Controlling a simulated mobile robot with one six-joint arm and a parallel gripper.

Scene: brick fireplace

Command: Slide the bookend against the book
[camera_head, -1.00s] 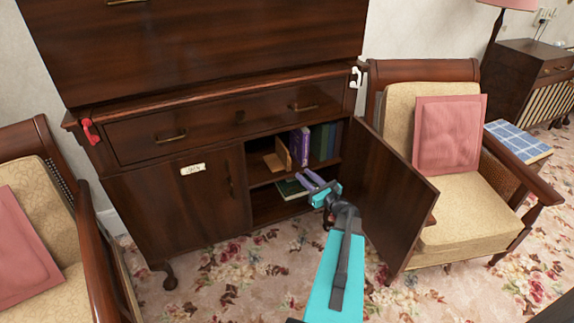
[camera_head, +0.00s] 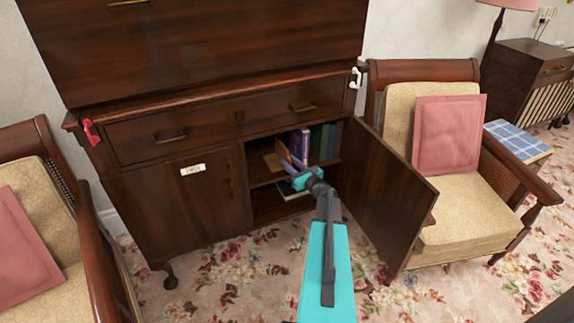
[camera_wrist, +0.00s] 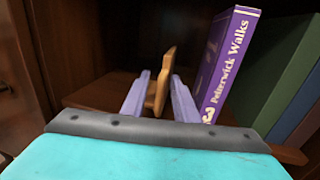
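The book also shows in the head view (camera_head: 300,143). My gripper (camera_wrist: 161,80) reaches into the cabinet with its two lilac fingers apart, one on either side of the bookend's upright. I cannot tell whether either finger touches it.
Several green and blue books (camera_head: 323,143) stand right of the purple book. A green book (camera_head: 289,190) lies on the lower shelf. The open cabinet door (camera_head: 386,193) stands right of my arm. Armchairs flank the cabinet, and the left door (camera_head: 178,207) is shut.

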